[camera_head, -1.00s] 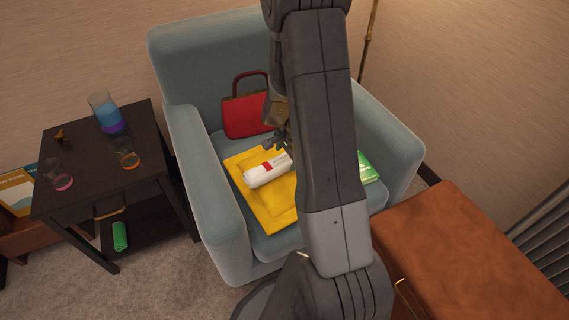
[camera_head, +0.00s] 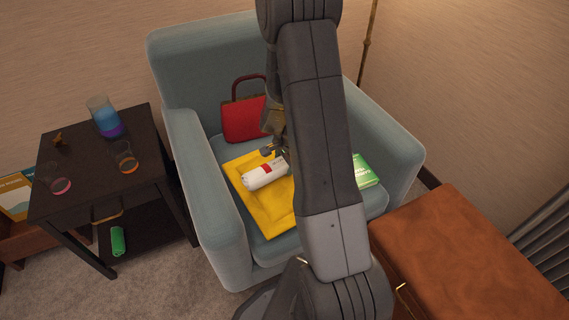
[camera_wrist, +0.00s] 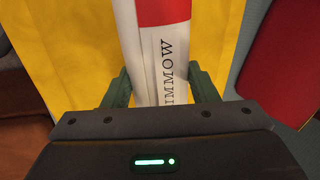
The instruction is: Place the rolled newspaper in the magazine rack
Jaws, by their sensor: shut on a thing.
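The rolled newspaper (camera_head: 265,175) is a white roll with a red band, over a yellow cloth on the seat of the blue-grey armchair. My gripper (camera_head: 279,151) is at its right part, partly hidden behind my arm. In the wrist view the newspaper (camera_wrist: 160,60) runs between the two fingers (camera_wrist: 160,90), which are shut on it. I cannot tell whether it still touches the cloth. At the far left, a low brown holder (camera_head: 14,232) with magazines in it looks like the magazine rack; it is partly cut off by the picture edge.
The armchair (camera_head: 222,245) has raised arms around the seat. A dark side table (camera_head: 85,180) with glasses and a pitcher (camera_head: 104,118) stands between armchair and rack. A brown leather ottoman (camera_head: 470,260) is at right.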

